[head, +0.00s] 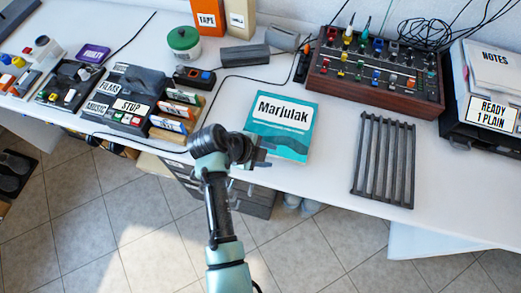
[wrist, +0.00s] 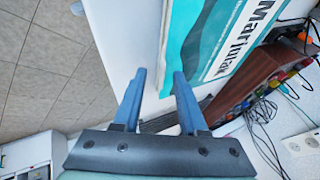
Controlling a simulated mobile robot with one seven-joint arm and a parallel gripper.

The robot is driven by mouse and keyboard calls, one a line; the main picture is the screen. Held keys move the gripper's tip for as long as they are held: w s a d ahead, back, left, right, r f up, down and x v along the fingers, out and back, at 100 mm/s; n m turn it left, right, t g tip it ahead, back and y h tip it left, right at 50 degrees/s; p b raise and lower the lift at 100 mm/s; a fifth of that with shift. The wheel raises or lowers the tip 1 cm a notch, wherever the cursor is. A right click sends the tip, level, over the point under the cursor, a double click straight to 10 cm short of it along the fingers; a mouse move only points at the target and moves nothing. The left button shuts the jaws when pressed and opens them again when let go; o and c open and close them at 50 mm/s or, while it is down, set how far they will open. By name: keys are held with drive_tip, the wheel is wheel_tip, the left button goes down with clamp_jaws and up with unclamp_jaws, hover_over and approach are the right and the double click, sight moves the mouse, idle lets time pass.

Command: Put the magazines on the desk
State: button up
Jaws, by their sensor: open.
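One magazine, teal and white with the title "Marlulak" (head: 291,125), lies flat on the white desk (head: 335,192) near its front edge. In the wrist view the magazine (wrist: 215,50) fills the upper right, with its spine-like edge running down near the fingertips. My gripper (head: 263,153) is at the magazine's front left corner. Its two blue fingers (wrist: 160,75) are apart, with nothing seen held. The right finger overlaps the magazine's edge in the picture; I cannot tell whether they touch. No other magazine is clearly recognisable.
A black slatted rack (head: 384,160) lies right of the magazine. A mixer with coloured knobs (head: 375,75) stands behind it, with cables. A black and white "NOTES" tray stack (head: 490,95) is at far right. Labelled boxes (head: 125,108) crowd the left. Dark drawers (head: 255,200) are below the desk.

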drive_tip(key=v, duration=1.2)
drive_tip(key=w+r+n+t+y, duration=0.2)
drive_tip(key=w+r+n+t, duration=0.35)
drive_tip(key=w+r, duration=0.5)
wheel_tip(320, 180, up, 22)
drive_tip(key=w+n+t+y, duration=0.2)
drive_tip(key=n+t, duration=0.5)
drive_tip(key=t, duration=0.1)
drive_tip(key=s+d+r+n+t+y, duration=0.1)
drive_tip(key=s+r+n+t, duration=0.4)
drive_tip(key=r, duration=0.8)
drive_tip(key=s+d+r+n+t+y, duration=0.1)
drive_tip(key=s+r+n+t, duration=0.4)
drive_tip(key=s+r, duration=0.5)
wheel_tip(320, 180, up, 3)
drive_tip(key=shift+s+d+r+t, duration=0.25)
drive_tip(key=shift+s+d+t, duration=0.1)
drive_tip(key=shift+d, duration=0.25)
drive_tip(key=shift+p, duration=0.3)
